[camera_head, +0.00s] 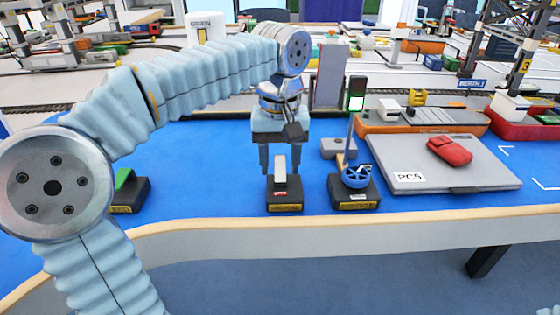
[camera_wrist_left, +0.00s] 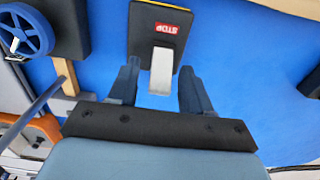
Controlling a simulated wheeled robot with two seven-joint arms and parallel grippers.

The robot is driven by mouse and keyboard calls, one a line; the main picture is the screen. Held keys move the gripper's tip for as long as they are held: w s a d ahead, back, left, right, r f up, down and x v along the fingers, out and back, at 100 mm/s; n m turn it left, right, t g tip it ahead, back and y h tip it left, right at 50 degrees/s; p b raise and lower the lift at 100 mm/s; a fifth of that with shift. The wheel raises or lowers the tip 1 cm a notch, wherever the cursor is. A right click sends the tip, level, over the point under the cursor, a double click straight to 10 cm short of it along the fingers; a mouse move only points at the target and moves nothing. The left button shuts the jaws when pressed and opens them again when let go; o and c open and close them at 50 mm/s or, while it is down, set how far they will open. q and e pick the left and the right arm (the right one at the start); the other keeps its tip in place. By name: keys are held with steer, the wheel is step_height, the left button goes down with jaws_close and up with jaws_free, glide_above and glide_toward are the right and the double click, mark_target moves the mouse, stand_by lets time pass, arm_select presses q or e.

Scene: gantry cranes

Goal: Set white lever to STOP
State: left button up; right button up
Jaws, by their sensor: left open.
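The white lever (camera_head: 280,173) stands on a small black base (camera_head: 285,196) with a yellow label, near the table's front edge. In the left wrist view the white lever (camera_wrist_left: 162,72) lies between the fingers, and a red STOP label (camera_wrist_left: 167,28) is on its base beyond the lever's end. My left gripper (camera_head: 279,172) is open and points down, one finger on each side of the lever. In the left wrist view my left gripper (camera_wrist_left: 157,85) shows gaps between both fingers and the lever. My right gripper is out of view.
A blue wheel (camera_head: 356,176) on a black base stands close to the right, with a signal light (camera_head: 357,93) behind it. A green switch (camera_head: 124,180) is at the left.

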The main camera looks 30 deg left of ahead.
mark_target(280, 175)
arm_select(q)
jaws_close()
steer(key=shift+s+d+f+t+b, duration=0.1)
steer(key=shift+t+b, duration=0.3)
steer(key=shift+b, duration=0.3)
steer(key=t+y+b, duration=0.1)
steer(key=b, duration=0.2)
steer(key=s+t+y+b, duration=0.1)
steer(key=t+b, duration=0.1)
steer(key=b, duration=0.1)
steer(key=s+d+t+y+b, duration=0.1)
steer(key=b, duration=0.1)
steer(key=shift+f+t+b, duration=0.1)
steer(key=shift+t+b, duration=0.3)
steer(key=t+y+b, duration=0.1)
steer(key=b, duration=0.1)
steer(key=s+t+y+b, duration=0.1)
steer(key=b, duration=0.1)
steer(key=shift+d+t+b, duration=0.3)
steer(key=shift+d+b, duration=0.05)
steer(key=shift+s+d+t+y+b, duration=0.2)
steer(key=shift+t+y+b, duration=0.2)
steer(key=shift+t+b, duration=0.65)
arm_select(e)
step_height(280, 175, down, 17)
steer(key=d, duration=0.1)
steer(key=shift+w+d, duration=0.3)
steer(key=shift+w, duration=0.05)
arm_select(q)
steer(key=shift+g, duration=0.35)
